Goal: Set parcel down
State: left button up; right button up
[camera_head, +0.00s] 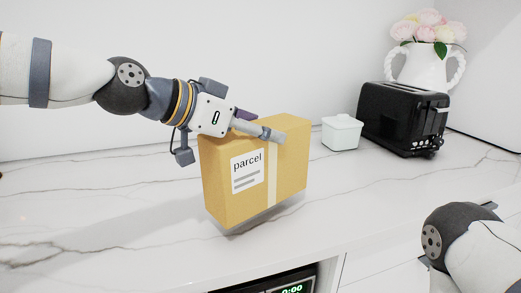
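The parcel (290,165), a yellow-tan box with a pale tape strip and a white label reading "parcel", is upright at the counter's middle. My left gripper (262,129) reaches in from the left at its upper edge. One grey finger lies across the top of the front face; the other finger is mostly hidden behind. The gripper looks shut on the box. A soft shadow shows under the box, which seems slightly above the white marble counter (110,220); I cannot tell the exact gap. My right gripper is out of view; only part of that arm shows at lower right.
A small white lidded container (341,133) stands right of the parcel. Beyond it are a black toaster (400,120) and a white vase (422,68) with pink flowers. The counter's left is clear. An appliance with a green display (292,288) sits below the front edge.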

pick_arm(q)
jog(key=shift+w+d+f, duration=0.1)
jog(key=shift+w, duration=0.1)
jog(key=f, duration=0.3)
jog(key=shift+w+d+f, duration=0.15)
jog(key=shift+w+f, duration=0.1)
jog(key=shift+r, duration=0.1)
jog(key=o, duration=2)
jog(key=shift+f, duration=0.25)
